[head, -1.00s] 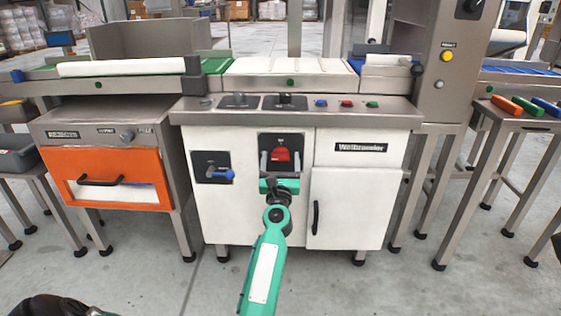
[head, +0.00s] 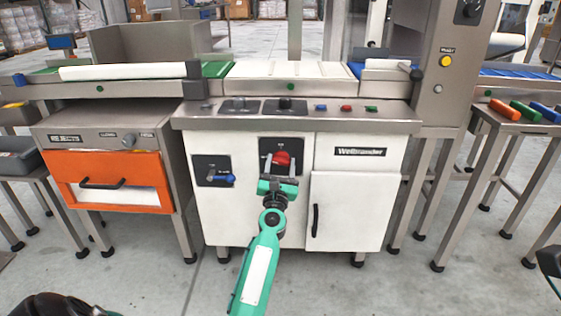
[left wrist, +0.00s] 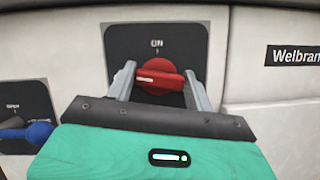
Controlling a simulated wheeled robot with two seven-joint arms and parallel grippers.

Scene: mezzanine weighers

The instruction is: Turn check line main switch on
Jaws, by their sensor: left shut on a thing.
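The main switch is a red rotary knob (head: 282,158) on a dark plate (head: 267,146) on the white cabinet front. In the left wrist view the knob (left wrist: 158,77) lies nearly level, with a pale mark at its left end. The word ON stands above it on the plate (left wrist: 120,45). My left gripper (head: 281,164) reaches up to it from below, and its two fingers (left wrist: 158,84) are shut on the knob's left and right ends. The lower plate is hidden behind the gripper.
A blue-handled valve (head: 221,178) sits left of the switch on its own plate. A white door with a black handle (head: 315,220) is at the right. Small buttons (head: 346,108) line the ledge above. An orange reject drawer (head: 140,168) stands at the left. The floor in front is open.

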